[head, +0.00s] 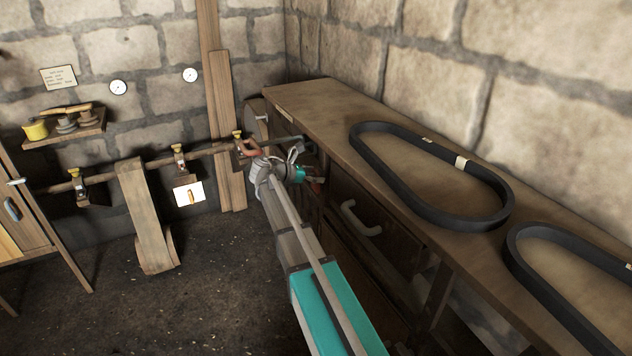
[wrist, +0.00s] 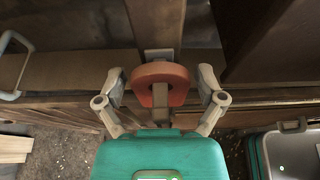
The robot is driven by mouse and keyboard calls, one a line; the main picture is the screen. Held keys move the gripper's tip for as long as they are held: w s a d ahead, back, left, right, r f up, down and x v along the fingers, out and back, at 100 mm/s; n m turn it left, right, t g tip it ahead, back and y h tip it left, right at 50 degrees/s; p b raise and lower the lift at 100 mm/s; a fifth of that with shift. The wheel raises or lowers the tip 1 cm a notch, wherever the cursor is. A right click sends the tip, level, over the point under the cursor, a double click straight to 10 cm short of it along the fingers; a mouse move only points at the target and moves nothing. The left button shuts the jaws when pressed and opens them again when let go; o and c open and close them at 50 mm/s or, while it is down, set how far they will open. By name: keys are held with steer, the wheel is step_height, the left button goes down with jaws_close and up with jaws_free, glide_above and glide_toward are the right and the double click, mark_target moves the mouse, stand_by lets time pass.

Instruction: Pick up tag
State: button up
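In the wrist view an orange-red rounded piece (wrist: 161,84), which may be the tag, sits between the two fingers of my gripper (wrist: 161,88). A grey bar crosses its middle, and a small grey plate shows just behind its top edge. The fingers stand apart with a gap on each side of it, so it is not gripped. A white card with an orange mark (head: 189,193) hangs below the wall pipe.
The bench (head: 305,98) runs along the right wall with two black belts (head: 385,178) on top. A pale drawer handle (head: 358,218) sticks out of its front. A wooden post (head: 146,215) stands near the pipe. The floor (head: 215,290) at the left is open.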

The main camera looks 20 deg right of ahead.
steer(key=c, duration=0.5)
steer(key=shift+r, duration=0.2)
steer(key=shift+r+p, duration=0.15)
steer(key=shift+p, duration=0.25)
steer(key=a, duration=1.8)
steer(key=shift+s, duration=0.3)
steer(key=shift+r, duration=0.1)
step_height(320, 180, up, 10)
steer(key=p, duration=1)
